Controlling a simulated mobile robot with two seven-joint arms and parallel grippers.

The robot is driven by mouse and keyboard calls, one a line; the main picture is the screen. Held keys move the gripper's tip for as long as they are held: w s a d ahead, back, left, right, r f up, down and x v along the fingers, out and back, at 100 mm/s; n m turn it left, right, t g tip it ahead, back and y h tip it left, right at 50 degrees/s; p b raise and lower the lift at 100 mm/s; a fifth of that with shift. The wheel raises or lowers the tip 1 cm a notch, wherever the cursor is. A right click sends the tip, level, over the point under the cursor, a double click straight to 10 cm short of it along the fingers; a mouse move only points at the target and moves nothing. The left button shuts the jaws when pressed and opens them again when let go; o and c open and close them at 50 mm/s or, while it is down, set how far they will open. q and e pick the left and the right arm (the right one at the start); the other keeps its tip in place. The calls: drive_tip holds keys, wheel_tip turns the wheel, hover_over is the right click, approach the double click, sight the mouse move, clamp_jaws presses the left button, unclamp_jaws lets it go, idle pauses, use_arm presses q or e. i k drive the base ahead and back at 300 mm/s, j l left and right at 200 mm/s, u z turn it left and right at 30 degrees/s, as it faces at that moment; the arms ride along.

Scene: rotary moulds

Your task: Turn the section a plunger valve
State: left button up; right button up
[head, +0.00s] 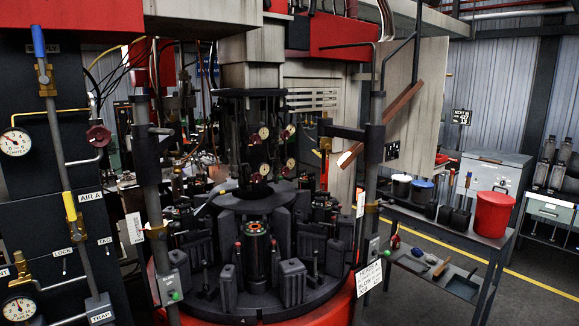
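Neither of my grippers shows in the head view. No valve here carries a readable "plunger" label, so I cannot tell which one is the section A plunger valve. On the dark panel at the left, a yellow valve lever (70,206) lies along a grey pipe beside an "AIR A" label (91,196). Higher on this pipe, a blue lever (38,41) stands nearly upright by a supply label. A dark red handwheel (98,136) is to its right. A brass valve (21,267) sits above the lower gauge (19,309).
The moulding machine (246,205) with its round dark base fills the middle, framed by grey posts (152,180). At the right, a bench (440,222) holds a red bucket (493,214) and other containers. Floor with a yellow line is open at the lower right.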

sight(285, 134)
drive_tip(key=i+l+u, duration=0.3)
drive_tip(key=i+l, duration=0.55)
drive_tip(key=i, duration=0.05)
